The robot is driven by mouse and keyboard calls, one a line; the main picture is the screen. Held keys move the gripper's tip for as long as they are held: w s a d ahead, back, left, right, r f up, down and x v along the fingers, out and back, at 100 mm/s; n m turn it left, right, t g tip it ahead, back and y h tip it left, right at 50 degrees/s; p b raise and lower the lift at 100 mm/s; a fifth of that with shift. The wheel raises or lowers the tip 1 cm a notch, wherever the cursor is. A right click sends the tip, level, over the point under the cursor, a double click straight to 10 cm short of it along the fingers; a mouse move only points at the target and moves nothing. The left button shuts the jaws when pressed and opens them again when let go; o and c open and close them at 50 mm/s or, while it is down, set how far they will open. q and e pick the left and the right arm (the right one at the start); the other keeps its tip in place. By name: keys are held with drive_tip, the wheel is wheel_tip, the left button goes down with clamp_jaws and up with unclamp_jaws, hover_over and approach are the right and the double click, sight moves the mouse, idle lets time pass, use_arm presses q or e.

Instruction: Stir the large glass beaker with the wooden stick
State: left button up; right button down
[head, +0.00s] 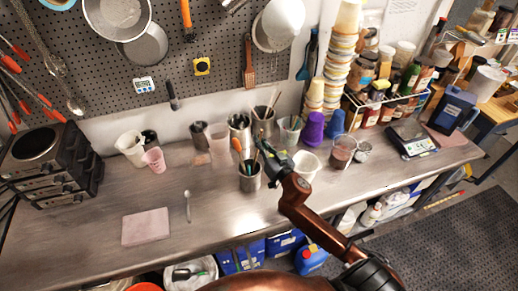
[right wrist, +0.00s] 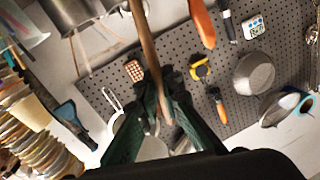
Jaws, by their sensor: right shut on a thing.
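My right gripper (head: 268,158) is above and just right of a metal cup of utensils (head: 250,183) on the steel bench. In the right wrist view my right gripper (right wrist: 163,98) is shut on a long tan wooden stick (right wrist: 148,48). The stick is hard to make out in the head view. A glass beaker with dark reddish content (head: 342,153) stands to the right, beyond a white tub. A clear beaker-like vessel (head: 219,147) stands behind and left of the cup; which one is the large beaker I cannot tell. My left gripper is out of view.
A white tub (head: 306,165) stands between my right gripper and the reddish beaker. Purple cups (head: 312,128) and tall paper-cup stacks (head: 341,50) are behind. A scale (head: 413,140) is at the right.

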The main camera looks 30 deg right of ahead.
drive_tip(key=shift+r, duration=1.05)
